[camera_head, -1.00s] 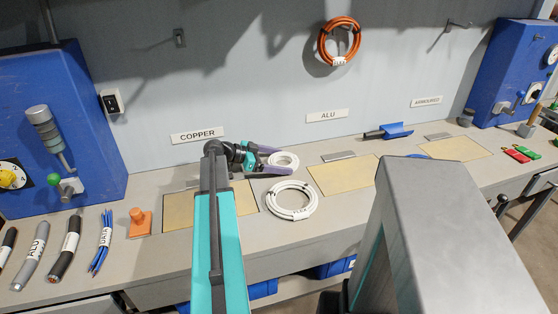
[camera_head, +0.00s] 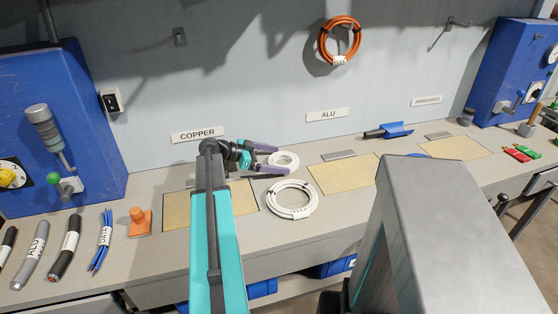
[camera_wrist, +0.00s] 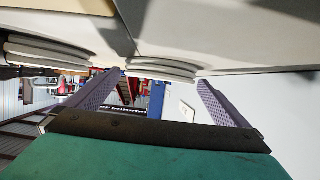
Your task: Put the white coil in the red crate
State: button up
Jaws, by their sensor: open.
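Two white coils lie on the bench. The smaller-looking rear coil (camera_head: 284,155) lies at the tips of my gripper (camera_head: 284,160). The front coil (camera_head: 292,212) bears a small tag and lies nearer the bench's front edge. My gripper is open, with its two purple fingers apart, and nothing is seen clamped in it. In the wrist view, one white coil (camera_wrist: 150,66) shows between the fingers (camera_wrist: 162,78), and another coil (camera_wrist: 40,53) lies to the left. I cannot tell whether the fingers touch the rear coil. No red crate can be made out.
Yellowish mats (camera_head: 343,175) are set in the bench. An orange coil (camera_head: 325,42) hangs on the wall. An orange stamp-like object (camera_head: 139,222) and several cable pieces (camera_head: 70,237) lie left. Blue bins (camera_head: 335,267) stand below. Blue machines (camera_head: 62,120) flank the bench.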

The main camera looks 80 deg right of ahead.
jog(key=b+v, duration=0.1)
jog(key=v, duration=0.8)
jog(key=shift+w+a+r, duration=0.3)
jog(key=shift+w+r, duration=0.05)
jog(key=shift+w, duration=0.25)
jog(key=shift+w, duration=0.1)
